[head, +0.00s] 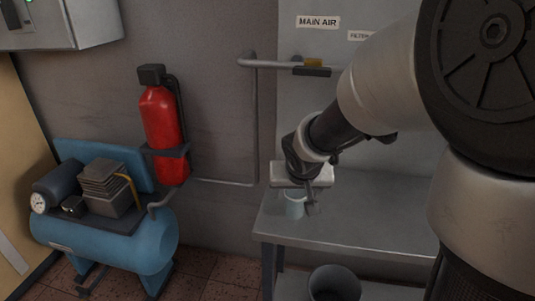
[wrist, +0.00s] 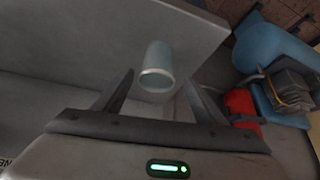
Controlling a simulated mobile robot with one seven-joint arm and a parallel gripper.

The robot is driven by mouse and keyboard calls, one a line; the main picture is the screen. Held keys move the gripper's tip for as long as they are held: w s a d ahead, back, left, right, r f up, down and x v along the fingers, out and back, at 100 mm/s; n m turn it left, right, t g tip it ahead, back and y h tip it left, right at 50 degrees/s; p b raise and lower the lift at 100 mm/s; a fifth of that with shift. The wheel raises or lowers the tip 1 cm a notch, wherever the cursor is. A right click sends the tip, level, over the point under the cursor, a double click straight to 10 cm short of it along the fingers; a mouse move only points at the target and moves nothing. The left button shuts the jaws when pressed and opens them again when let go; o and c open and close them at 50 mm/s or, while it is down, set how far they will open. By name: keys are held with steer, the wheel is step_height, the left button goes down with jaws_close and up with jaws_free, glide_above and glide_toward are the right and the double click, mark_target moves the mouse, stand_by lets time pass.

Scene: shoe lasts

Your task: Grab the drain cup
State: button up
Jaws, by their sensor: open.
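The drain cup (head: 294,207) is a small pale blue, translucent cup at the left end of the grey bench, under my gripper in the head view. In the wrist view the cup (wrist: 156,66) shows its pale rim and lies between the lines of the two fingers, beyond their tips. My gripper (wrist: 157,84) is open and empty, with one finger on each side of the cup. In the head view my gripper (head: 308,200) partly covers the cup. I cannot tell whether a finger touches it.
The grey bench (head: 370,220) has clear room to the right of the cup. A dark bin (head: 334,284) stands below its front edge. A red cylinder (head: 163,125) hangs on the wall, and a blue compressor (head: 110,238) stands at the left. A pipe (head: 255,110) runs along the wall behind.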

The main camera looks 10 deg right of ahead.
mark_target(296, 197)
steer(key=x, duration=0.1)
steer(key=b+x, duration=0.1)
steer(key=x, duration=0.2)
steer(key=shift+s+d+f, duration=0.1)
steer(key=shift+d, duration=0.15)
steer(key=shift+w+f+b, duration=0.3)
steer(key=shift+w+f, duration=0.1)
steer(key=shift+c, duration=0.4)
steer(key=c, duration=1)
